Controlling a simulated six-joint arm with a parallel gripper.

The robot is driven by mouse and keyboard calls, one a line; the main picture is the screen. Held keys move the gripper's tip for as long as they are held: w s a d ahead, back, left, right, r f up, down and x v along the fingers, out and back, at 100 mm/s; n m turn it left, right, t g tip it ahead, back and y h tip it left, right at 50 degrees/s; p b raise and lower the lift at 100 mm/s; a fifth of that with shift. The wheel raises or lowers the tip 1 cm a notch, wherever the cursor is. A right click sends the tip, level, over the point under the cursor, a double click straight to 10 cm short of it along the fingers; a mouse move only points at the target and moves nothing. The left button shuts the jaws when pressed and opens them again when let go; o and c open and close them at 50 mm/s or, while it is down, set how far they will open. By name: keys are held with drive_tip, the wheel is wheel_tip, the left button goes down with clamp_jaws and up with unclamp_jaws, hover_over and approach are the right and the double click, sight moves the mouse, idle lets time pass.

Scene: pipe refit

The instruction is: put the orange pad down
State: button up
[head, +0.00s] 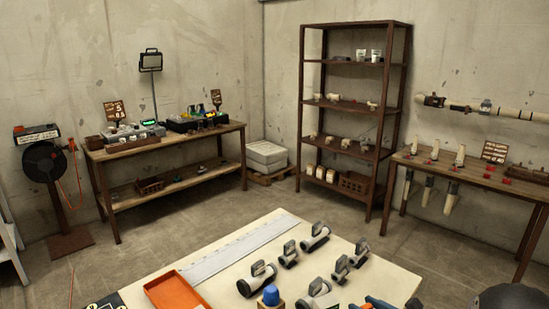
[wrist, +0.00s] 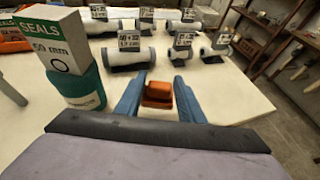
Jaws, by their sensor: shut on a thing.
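The orange pad (wrist: 157,91) is a small orange block between the two blue fingers of my gripper (wrist: 157,98) in the wrist view. My gripper is shut on it. The pad is over a bare part of the pale table (wrist: 232,90), in front of a row of grey-and-white pipe fittings. I cannot tell whether its underside touches the table. In the head view, blue parts that look like my gripper (head: 395,303) show at the bottom edge. The pad cannot be made out there.
A box marked SEALS (wrist: 57,38) stands on a teal cylinder (wrist: 86,88), left of my gripper. Several labelled pipe fittings (wrist: 128,58) stand just beyond. An orange tray (head: 178,291) and a long pale ruler-like strip (head: 225,255) lie on the table's left side.

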drive_tip(key=shift+m+t+h, duration=0.3)
drive_tip(key=shift+m+h, duration=0.4)
drive_tip(key=s, duration=0.1)
drive_tip(key=s+a, duration=0.1)
drive_tip(key=s, duration=0.3)
drive_tip(key=shift+s+a+f, duration=0.1)
drive_tip(key=shift+a+f, duration=0.1)
drive_tip(key=shift+a, duration=0.2)
drive_tip(key=shift+s+a+r, duration=0.15)
drive_tip(key=shift+s+r, duration=0.1)
drive_tip(key=shift+r, duration=0.2)
drive_tip(key=shift+s+a+r, duration=0.1)
drive_tip(key=shift+s+r, duration=0.1)
drive_tip(key=shift+r, duration=0.2)
drive_tip(key=shift+w+d+r, duration=0.15)
drive_tip(key=shift+r, duration=0.5)
